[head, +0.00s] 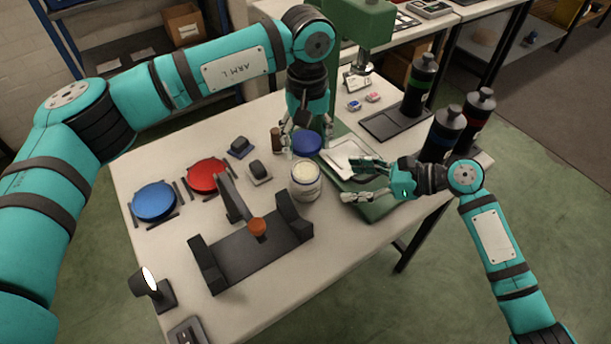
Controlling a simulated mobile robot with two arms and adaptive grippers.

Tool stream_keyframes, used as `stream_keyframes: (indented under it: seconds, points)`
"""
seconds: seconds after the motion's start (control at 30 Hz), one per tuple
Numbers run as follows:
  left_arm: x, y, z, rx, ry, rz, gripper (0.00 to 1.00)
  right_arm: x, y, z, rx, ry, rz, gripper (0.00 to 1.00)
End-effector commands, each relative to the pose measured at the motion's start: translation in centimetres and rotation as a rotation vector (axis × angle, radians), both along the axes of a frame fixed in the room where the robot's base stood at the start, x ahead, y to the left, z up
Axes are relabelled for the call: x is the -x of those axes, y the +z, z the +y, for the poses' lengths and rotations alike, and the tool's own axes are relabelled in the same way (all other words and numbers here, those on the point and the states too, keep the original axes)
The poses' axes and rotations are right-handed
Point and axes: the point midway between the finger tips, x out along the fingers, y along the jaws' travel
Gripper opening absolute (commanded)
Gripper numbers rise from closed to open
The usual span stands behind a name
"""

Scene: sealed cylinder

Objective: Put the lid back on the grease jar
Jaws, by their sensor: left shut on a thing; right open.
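The grease jar (305,188) stands upright and open on the table, a pale tub with a label and light contents showing at its mouth. My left gripper (307,133) points down just behind the jar and is shut on a blue lid (307,144). The lid is beyond the jar's mouth, not over it; its exact height is hard to tell. My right gripper (350,180) is open and empty to the right of the jar, its fingers pointing left towards it.
Blue (154,201) and red (207,175) discs sit at left. Dark bottles (444,132) stand at right.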

Motion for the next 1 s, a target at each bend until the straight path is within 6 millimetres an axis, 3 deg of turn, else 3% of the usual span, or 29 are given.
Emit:
stream_keyframes:
  seconds: [0.37, 0.8, 1.0]
  points:
    - [0.0, 0.0, 0.0, 0.0, 0.001, 0.0, 0.49, -0.3, -0.4, 1.0, -0.002, 0.001, 0.001, 0.73]
    - [0.0, 0.0, 0.0, 0.0, 0.001, 0.0, 0.49, -2.5, -3.3, 8.0, -0.002, 0.001, 0.001, 0.73]
    - [0.0, 0.0, 0.0, 0.0, 0.001, 0.0, 0.49, -3.2, -4.3, 9.9, -0.001, 0.0, 0.0, 0.73]
